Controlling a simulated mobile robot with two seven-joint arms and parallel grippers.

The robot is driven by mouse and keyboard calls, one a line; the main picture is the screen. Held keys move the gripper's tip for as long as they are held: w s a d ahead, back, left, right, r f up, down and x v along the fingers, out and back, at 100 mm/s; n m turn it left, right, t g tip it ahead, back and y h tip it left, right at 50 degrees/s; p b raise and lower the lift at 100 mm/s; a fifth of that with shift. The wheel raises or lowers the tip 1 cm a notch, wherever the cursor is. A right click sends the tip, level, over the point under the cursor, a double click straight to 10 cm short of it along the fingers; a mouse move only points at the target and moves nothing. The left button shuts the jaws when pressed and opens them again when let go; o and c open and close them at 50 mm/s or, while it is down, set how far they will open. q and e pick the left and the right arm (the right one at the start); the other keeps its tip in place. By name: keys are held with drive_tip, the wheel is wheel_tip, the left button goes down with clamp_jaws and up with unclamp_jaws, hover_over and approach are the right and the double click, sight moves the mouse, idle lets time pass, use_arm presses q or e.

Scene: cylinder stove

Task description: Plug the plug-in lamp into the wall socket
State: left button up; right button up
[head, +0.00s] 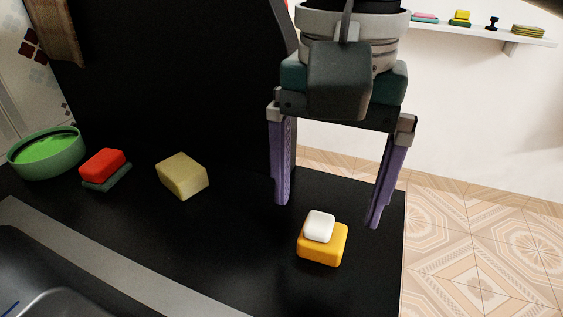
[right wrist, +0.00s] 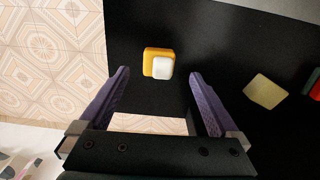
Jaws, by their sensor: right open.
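My right gripper (head: 328,212) is open and empty, with its two purple fingers pointing down over the black counter. A small white rounded block (head: 319,226) sits on an orange block (head: 322,249) just below and in front of the fingertips; I cannot tell if this is the plug-in lamp. In the right wrist view the white block (right wrist: 162,68) and the orange block (right wrist: 148,61) show between and beyond the fingertips of the right gripper (right wrist: 159,73), apart from them. I can make out no wall socket. My left gripper is not in view.
On the black counter (head: 230,230) stand a beige block (head: 182,175), a red-and-green block (head: 103,167) and a green bowl (head: 45,158). A dark upright panel (head: 170,80) rises behind. A sink edge lies at lower left. A wall shelf (head: 470,32) holds small items.

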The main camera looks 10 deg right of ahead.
sight(325, 226)
drive_tip(key=shift+s+d+f+b, duration=0.1)
drive_tip(key=shift+f+b, duration=0.85)
drive_tip(key=shift+f, duration=1.65)
drive_tip(key=c, duration=1.4)
